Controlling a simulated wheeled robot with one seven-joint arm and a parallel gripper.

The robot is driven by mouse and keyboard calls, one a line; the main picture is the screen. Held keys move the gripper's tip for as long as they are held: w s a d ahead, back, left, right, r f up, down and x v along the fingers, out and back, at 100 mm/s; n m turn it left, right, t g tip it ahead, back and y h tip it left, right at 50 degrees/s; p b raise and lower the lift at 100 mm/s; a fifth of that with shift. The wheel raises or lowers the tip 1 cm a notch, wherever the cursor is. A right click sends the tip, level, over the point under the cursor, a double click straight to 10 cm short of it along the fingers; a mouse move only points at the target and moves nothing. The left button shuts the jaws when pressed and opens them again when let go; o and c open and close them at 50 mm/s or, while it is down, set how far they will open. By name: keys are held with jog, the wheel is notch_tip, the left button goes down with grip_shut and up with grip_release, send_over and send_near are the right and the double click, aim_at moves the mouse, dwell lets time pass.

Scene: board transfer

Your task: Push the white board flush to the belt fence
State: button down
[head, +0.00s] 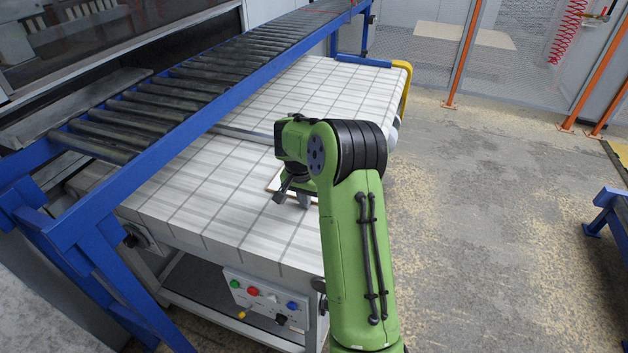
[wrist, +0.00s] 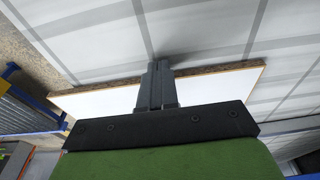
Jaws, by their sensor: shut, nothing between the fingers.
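The white board (wrist: 215,84) lies flat on the tiled white belt, with a brown speckled edge showing in the wrist view. My gripper (wrist: 158,66) is shut and empty, its fingers over the middle of the board's brown edge. I cannot tell whether the fingertips touch the board. In the head view my gripper (head: 304,201) is low over the belt, and my arm hides most of the board, of which only a light corner (head: 274,184) shows. A thin grey fence (head: 243,135) crosses the belt behind my gripper. Whether the board touches it is hidden.
The belt (head: 190,190) is clear to the left of my arm. A blue-framed roller conveyor (head: 170,105) runs along its left side. A control panel (head: 265,298) with buttons is on the near side. Open concrete floor (head: 480,200) lies to the right.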

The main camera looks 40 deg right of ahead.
jog(key=shift+w+d+r+p, duration=0.1)
jog(key=shift+w+d+p, duration=0.35)
jog(key=shift+d, duration=0.25)
jog(key=shift+w+d+f+p, duration=0.1)
jog(key=shift+w+d+p, duration=0.2)
jog(key=shift+d+p, duration=0.35)
jog(key=shift+w+d+r+p, duration=0.1)
jog(key=shift+w+d+p, duration=0.35)
jog(key=shift+d, duration=0.25)
jog(key=shift+s+a+b, duration=0.35)
jog(key=shift+a+b, duration=0.3)
jog(key=shift+b, duration=0.05)
jog(key=shift+s+a, duration=0.3)
jog(key=shift+a, duration=0.15)
notch_tip(320, 180, up, 7)
jog(key=p, duration=0.5)
